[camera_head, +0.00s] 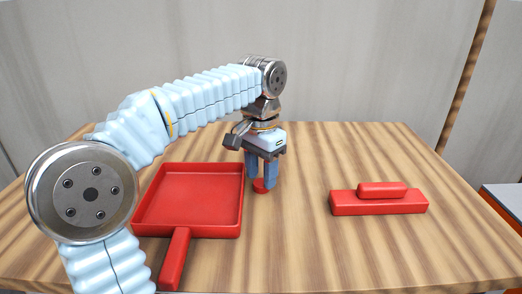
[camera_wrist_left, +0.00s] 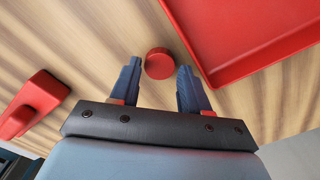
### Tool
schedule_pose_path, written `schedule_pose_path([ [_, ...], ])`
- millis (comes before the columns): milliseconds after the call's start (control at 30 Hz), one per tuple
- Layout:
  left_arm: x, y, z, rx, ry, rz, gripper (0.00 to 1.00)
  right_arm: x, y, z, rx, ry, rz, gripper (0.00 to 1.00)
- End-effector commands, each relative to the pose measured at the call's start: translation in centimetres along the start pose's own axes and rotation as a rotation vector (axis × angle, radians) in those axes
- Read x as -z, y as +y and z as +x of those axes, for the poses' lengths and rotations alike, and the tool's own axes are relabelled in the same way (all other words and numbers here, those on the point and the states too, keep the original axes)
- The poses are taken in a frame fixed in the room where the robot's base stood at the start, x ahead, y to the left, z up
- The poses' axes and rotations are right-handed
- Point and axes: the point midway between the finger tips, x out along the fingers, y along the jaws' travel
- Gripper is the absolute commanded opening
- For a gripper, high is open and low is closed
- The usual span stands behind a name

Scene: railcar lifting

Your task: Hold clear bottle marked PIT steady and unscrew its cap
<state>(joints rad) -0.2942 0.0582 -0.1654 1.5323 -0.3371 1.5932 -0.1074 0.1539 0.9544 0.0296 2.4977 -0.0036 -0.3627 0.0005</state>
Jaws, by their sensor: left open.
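No clear bottle and no PIT marking show in either view. A small round red cap with a ribbed side (camera_wrist_left: 159,63) lies on the wooden table, and part of it shows in the head view (camera_head: 259,186) behind my fingers. My left gripper (camera_head: 261,183) points down over it, open and empty. In the left wrist view the cap appears between and slightly beyond the two fingertips of that gripper (camera_wrist_left: 159,72), with gaps on both sides. Whether the fingertips are level with the cap is hard to tell. My right gripper is not in view.
A red dustpan-like tray with a handle (camera_head: 174,258) lies just left of the left gripper. A red block with a rounded grip on top (camera_head: 380,204) lies to the right. The table (camera_head: 300,240) is clear between them and in front. A grey wall stands behind.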

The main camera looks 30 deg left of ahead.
Motion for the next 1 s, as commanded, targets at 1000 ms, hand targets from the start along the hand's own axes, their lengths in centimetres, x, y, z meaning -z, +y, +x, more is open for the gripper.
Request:
schedule_pose_path([
  [1000, -2.7, -3.5, -11.3, -0.163, 0.325, 0.696, 0.66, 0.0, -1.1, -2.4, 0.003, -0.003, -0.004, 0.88],
])
